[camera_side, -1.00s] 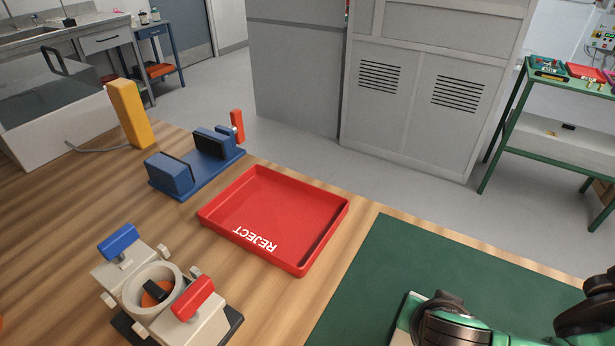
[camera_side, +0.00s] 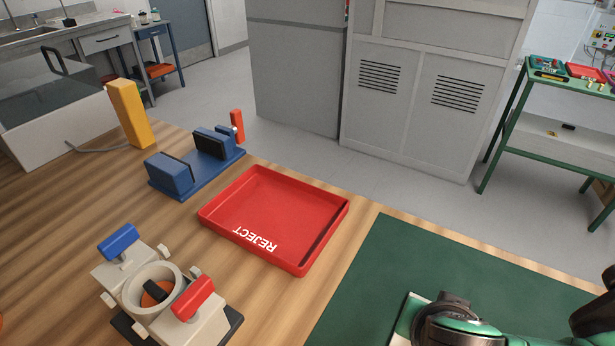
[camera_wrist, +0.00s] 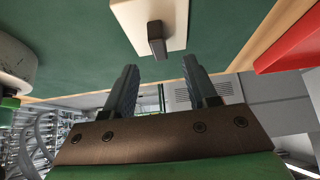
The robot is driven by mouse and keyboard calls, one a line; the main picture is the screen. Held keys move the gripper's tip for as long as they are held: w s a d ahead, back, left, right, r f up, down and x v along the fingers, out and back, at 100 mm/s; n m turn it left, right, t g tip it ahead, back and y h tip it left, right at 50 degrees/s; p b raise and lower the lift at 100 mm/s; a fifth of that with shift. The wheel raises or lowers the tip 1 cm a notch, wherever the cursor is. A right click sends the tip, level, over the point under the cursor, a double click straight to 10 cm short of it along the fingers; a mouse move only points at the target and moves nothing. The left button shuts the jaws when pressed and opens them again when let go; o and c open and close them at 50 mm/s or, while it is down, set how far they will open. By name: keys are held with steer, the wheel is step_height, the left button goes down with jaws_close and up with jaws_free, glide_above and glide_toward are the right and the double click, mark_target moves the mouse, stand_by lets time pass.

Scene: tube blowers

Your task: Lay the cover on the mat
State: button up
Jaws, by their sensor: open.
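The cover, a cream square plate with a dark upright knob, lies on the green mat (camera_side: 375,270). In the wrist view the cover (camera_wrist: 172,14) is at the top centre, cut off by the frame edge, on the mat (camera_wrist: 85,55). In the side view only a pale edge of it (camera_side: 402,322) shows, the rest hidden behind my arm. My gripper (camera_wrist: 160,65) is open, its two dark fingers apart and pointing toward the cover. The knob sits beyond the fingertips, with a gap visible, and nothing is between the fingers.
A red REJECT tray (camera_side: 273,215) stands left of the mat. Further left are a cream clamp fixture (camera_side: 165,300) with blue and red handles, a blue fixture (camera_side: 195,172) and a yellow block (camera_side: 130,113). Much of the mat is bare.

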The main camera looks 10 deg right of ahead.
steer(key=v, duration=0.3)
steer(key=shift+r, duration=0.4)
steer(key=w+d+r+n+t+y, duration=0.1)
steer(key=w+d+n, duration=0.3)
steer(key=d, duration=0.4)
steer(key=w+d+r+n+t+y, duration=0.1)
steer(key=w+d+r+n+y, duration=0.2)
steer(key=d, duration=0.5)
steer(key=shift+w+r+n+y, duration=0.4)
steer(key=shift+w+r+n, duration=0.35)
steer(key=shift+w+n, duration=0.35)
